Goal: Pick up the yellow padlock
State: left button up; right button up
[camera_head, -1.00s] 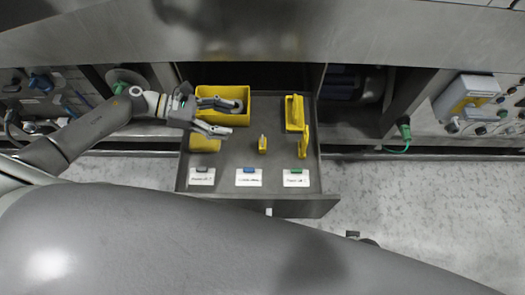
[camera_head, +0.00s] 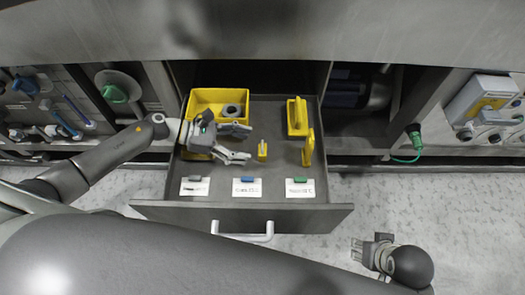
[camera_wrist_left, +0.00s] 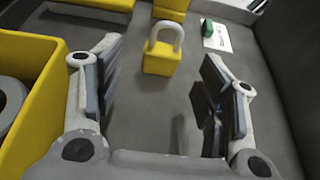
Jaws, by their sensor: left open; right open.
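The yellow padlock (camera_head: 262,152) stands on the floor of the open grey drawer (camera_head: 285,217). In the left wrist view the padlock (camera_wrist_left: 160,60) shows a yellow body and a grey shackle on top. My left gripper (camera_head: 247,143) is open over the drawer, just left of the padlock, with its fingers pointing at it. In the wrist view the padlock lies beyond and between the two fingertips, with no visible contact. My right gripper (camera_head: 358,250) is open and empty, outside the drawer at the lower right.
A yellow bin (camera_head: 202,97) with grey rings stands at the drawer's back left, close to my left gripper. A yellow holder (camera_head: 298,118) and another yellow piece (camera_head: 308,150) stand right of the padlock. Labels with coloured tabs (camera_head: 247,188) lie along the drawer's front.

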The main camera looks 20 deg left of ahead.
aim_at(260, 149)
pick_arm(q)
jog(key=x, duration=0.5)
jog(key=shift+d+f, duration=0.15)
jog(key=shift+d, duration=0.25)
jog(key=shift+s, duration=0.1)
jog(key=shift+c, duration=0.3)
jog(key=c, duration=1.1)
